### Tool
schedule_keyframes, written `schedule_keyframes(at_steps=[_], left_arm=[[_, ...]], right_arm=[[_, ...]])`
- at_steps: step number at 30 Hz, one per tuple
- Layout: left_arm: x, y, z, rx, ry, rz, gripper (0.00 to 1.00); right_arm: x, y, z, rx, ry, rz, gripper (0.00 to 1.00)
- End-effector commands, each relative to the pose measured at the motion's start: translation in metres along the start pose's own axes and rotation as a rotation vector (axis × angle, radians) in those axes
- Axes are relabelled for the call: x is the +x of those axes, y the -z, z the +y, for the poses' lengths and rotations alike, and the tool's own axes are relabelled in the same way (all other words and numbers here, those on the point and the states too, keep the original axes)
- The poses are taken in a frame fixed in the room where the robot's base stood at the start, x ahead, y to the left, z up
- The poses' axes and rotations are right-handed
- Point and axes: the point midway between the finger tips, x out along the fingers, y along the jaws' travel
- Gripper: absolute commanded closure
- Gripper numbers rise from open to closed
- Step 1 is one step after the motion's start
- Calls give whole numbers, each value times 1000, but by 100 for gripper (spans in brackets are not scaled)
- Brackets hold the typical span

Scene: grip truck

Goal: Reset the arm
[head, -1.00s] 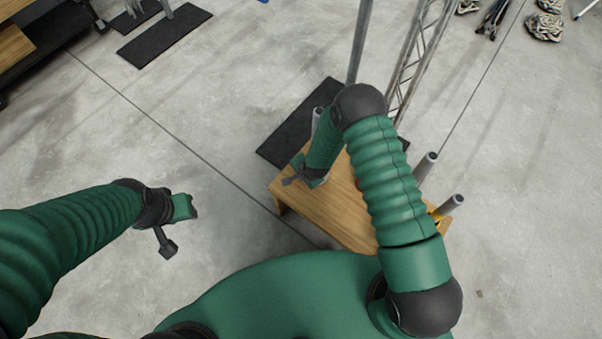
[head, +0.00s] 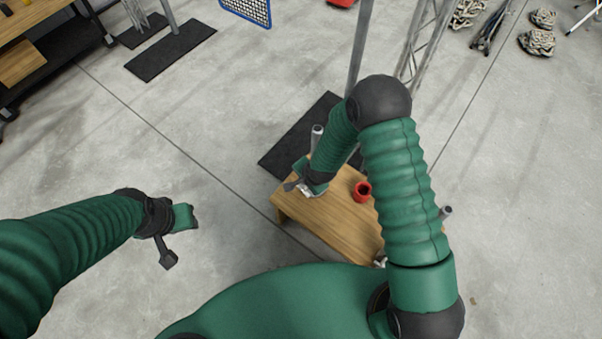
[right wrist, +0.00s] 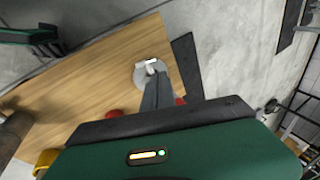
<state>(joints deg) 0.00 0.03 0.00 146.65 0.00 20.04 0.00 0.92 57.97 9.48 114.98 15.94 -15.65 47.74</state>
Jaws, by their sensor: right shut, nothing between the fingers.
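My right arm reaches over a small wooden table (head: 338,215). My right gripper (head: 297,186) is low at the table's left end, partly hidden by its own wrist. In the right wrist view its two grey fingers (right wrist: 158,88) are together with nothing between them. A round silver piece (right wrist: 142,76) lies on the wood near the fingertips; I cannot tell if they touch it. My left gripper (head: 180,238) hangs over bare floor to the left of the table, with nothing seen in it; its jaw opening is unclear.
A red ring-shaped part (head: 362,191) sits on the table beside my right arm. A grey cylinder (head: 317,134) stands at the far left corner. Black mats and metal posts stand behind the table. The floor between my left arm and the table is clear.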

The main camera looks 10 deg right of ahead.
Motion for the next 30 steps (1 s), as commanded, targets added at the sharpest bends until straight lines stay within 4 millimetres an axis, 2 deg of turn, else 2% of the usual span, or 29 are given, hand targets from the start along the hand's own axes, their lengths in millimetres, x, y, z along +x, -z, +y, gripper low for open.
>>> schedule_keyframes(at_steps=[5,8,11,12,15,21,26,27,30], left_arm=[[0,0,0,0,0,0,64],[-1,0,0,0,0,0,64],[-1,0,0,0,0,0,64],[-1,0,0,0,0,0,64],[0,0,0,0,0,0,64],[0,0,0,0,0,0,64],[0,0,0,0,0,0,64],[-24,5,0,0,0,-2,64],[-57,14,0,0,0,1,64]], right_arm=[[-4,0,-1,-7,0,0,100],[-26,6,-7,-87,-2,-3,100],[-77,15,-11,-280,-18,-11,100],[-101,17,-9,-374,-29,-16,100],[-155,21,5,-585,-64,-32,100],[-229,20,41,-888,-121,-63,100],[-273,14,74,-1081,-157,-90,100],[-296,16,66,-1088,-161,-96,100],[-325,20,54,-1084,-162,-98,100]])
